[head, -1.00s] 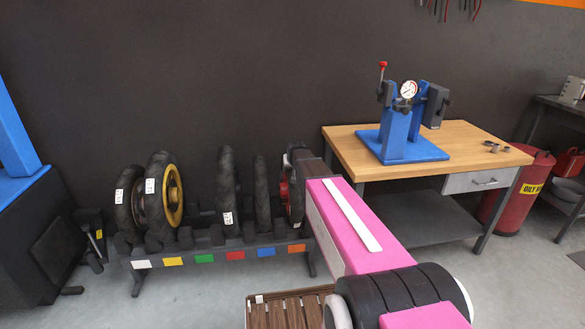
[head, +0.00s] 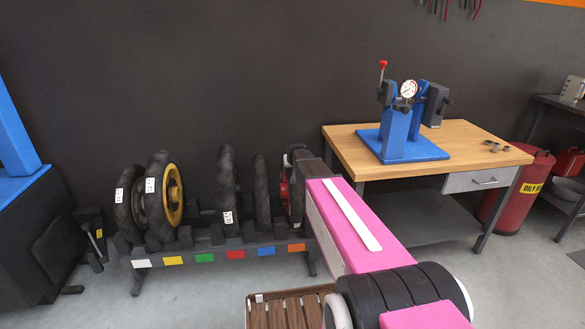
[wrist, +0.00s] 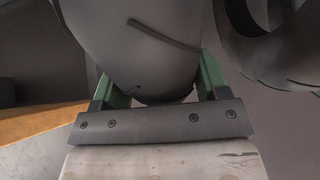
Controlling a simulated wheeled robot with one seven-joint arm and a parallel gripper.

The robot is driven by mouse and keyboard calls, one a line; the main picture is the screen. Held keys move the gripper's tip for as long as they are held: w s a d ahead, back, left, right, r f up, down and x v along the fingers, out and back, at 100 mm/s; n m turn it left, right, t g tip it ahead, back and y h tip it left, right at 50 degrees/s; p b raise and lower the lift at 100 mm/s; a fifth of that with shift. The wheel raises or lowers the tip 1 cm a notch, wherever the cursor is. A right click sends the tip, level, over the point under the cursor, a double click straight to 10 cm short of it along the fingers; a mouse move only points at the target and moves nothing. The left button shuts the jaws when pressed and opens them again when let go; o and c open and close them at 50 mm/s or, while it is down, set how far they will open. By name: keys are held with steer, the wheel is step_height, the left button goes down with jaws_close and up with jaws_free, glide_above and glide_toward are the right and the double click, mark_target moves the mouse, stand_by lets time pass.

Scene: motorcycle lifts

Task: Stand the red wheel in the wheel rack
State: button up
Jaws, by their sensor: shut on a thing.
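The red wheel (head: 284,190), a dark tyre with a red hub, is upright at the right end of the wheel rack (head: 220,256), above its orange tag. My arm partly covers it. Whether its tyre rests in the rack or hangs just above it, I cannot tell. In the wrist view, the green fingers of my gripper (wrist: 160,80) are shut on a grey tyre (wrist: 150,40), one finger on each side. In the head view my gripper is hidden behind my arm.
Several other wheels stand in the rack, including one with a yellow hub (head: 174,195) at the left. A neighbouring tyre (head: 262,193) is close left of the red wheel. A wooden workbench (head: 460,150) with a blue press (head: 396,135) stands right. A slatted wooden crate (head: 262,297) is in front.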

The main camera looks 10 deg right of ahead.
steer(key=shift+r, duration=0.1)
steer(key=o, duration=1.8)
steer(key=shift+f, duration=0.2)
steer(key=v, duration=1)
steer(key=shift+s+r, duration=0.2)
steer(key=shift+s, duration=0.25)
steer(key=s+f+g, duration=0.2)
steer(key=s+f, duration=0.2)
steer(key=s, duration=0.6)
steer(key=s+f+g, duration=0.3)
steer(key=s+f, duration=0.2)
steer(key=s, duration=0.5)
steer(key=s+f+g, duration=0.2)
steer(key=s+f, duration=0.3)
steer(key=s, duration=0.5)
steer(key=shift+f+g, duration=0.25)
steer(key=shift+g, duration=0.05)
